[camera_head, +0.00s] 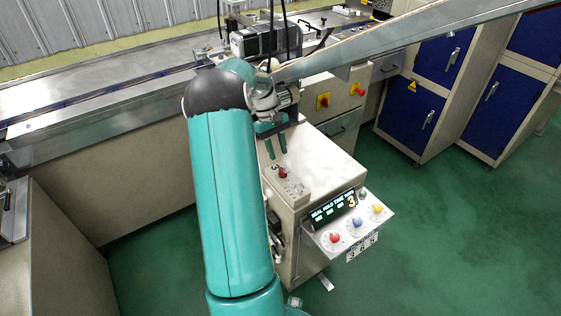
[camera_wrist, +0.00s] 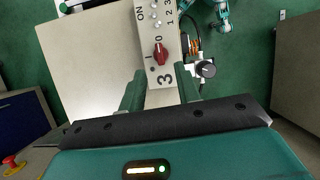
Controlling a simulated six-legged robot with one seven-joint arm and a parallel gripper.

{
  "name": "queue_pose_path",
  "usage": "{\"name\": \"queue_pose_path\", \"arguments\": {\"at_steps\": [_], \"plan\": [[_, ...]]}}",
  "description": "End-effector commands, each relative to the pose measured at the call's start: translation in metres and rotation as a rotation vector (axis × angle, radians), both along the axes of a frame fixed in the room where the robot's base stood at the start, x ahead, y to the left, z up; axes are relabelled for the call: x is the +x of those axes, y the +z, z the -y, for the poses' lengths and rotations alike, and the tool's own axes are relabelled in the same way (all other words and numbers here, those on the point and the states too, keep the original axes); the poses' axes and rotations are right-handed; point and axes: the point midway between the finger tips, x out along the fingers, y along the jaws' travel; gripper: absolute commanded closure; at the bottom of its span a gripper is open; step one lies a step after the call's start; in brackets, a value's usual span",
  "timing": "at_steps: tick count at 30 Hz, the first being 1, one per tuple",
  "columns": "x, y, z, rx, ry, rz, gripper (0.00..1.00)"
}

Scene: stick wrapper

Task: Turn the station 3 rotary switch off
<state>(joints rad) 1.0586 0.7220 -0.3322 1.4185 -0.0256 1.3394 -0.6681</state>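In the head view the red switch (camera_head: 283,173) sits on top of the beige cabinet (camera_head: 325,160). My gripper (camera_head: 277,152) is above and behind it, fingers pointing down, apart from the knob. In the wrist view my gripper (camera_wrist: 161,78) is open and empty, its two fingers on either side of the plate, with the knob ahead between them.
A front panel carries a display (camera_head: 332,209) and red (camera_head: 335,238), blue (camera_head: 357,222) and yellow (camera_head: 377,208) knobs. Another cabinet with red switches (camera_head: 323,101) stands behind. Green floor is clear at right.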

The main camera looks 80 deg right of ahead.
Motion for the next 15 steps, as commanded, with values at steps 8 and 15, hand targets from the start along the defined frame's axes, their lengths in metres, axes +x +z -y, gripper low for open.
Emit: {"name": "queue_pose_path", "arguments": {"at_steps": [8,15], "plan": [[0.017,0.053,0.014,-0.003,0.001,0.001,0.67],[0.022,0.069,0.018,0.0,0.0,0.0,0.67]]}}
